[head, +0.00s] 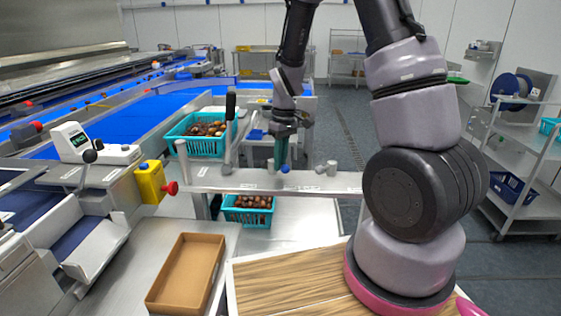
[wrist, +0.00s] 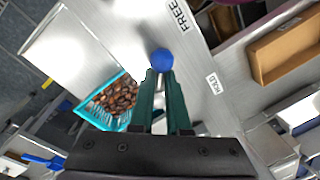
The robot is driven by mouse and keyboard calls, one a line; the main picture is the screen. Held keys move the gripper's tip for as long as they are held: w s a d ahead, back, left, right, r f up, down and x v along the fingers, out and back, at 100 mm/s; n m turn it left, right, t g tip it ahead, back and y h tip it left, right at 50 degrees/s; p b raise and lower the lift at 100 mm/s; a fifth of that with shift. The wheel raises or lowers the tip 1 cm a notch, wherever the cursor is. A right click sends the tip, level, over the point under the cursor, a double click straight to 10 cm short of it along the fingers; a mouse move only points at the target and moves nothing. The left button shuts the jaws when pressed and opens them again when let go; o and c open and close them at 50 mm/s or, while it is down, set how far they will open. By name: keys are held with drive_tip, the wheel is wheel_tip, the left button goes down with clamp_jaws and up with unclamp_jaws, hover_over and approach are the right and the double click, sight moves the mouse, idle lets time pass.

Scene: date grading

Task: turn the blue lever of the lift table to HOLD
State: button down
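The blue lever knob (wrist: 162,60) sits at the tips of my gripper's green fingers in the wrist view. In the head view the knob (head: 286,169) shows just below the fingertips, over a grey metal rail (head: 225,180). My gripper (wrist: 159,74) has its fingers close together with a narrow gap, and a grey piece shows in it. I cannot tell whether they clamp the lever. The FREE label (wrist: 180,15) lies above and right of the knob, the HOLD label (wrist: 212,83) below and right. The knob stands at neither label. The lever's shaft is mostly hidden.
A teal crate of dates (head: 249,211) stands below the rail, and another crate (head: 203,134) behind it. An empty brown tray (head: 186,273) lies at the front. A yellow box with a red knob (head: 150,182) is at the rail's left end. Small grey posts stand right of the lever.

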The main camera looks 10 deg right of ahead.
drive_tip(key=shift+s, duration=0.1)
idle(0.3)
drive_tip(key=m, duration=0.2)
drive_tip(key=a+m, duration=0.1)
drive_tip(key=shift+s+m, duration=0.2)
drive_tip(key=shift+m, duration=0.2)
drive_tip(key=m, duration=0.2)
drive_tip(key=shift+s+a+m+t, duration=0.1)
drive_tip(key=shift+a+m+t, duration=0.2)
drive_tip(key=shift+a, duration=0.05)
drive_tip(key=m, duration=0.1)
drive_tip(key=a+m, duration=0.1)
drive_tip(key=m, duration=0.3)
drive_tip(key=shift+a+t, duration=0.25)
drive_tip(key=shift+t, duration=0.05)
drive_tip(key=m, duration=0.4)
drive_tip(key=w+a+m, duration=0.1)
drive_tip(key=shift+a+m, duration=0.1)
drive_tip(key=shift+m, duration=0.3)
drive_tip(key=shift+w+a+m+h, duration=0.1)
drive_tip(key=shift+w+m+h, duration=0.1)
drive_tip(key=shift+m, duration=0.5)
drive_tip(key=shift+w+a+m+h, duration=0.1)
drive_tip(key=shift+w+m, duration=0.05)
drive_tip(key=shift+m, duration=0.55)
drive_tip(key=shift+t, duration=0.3)
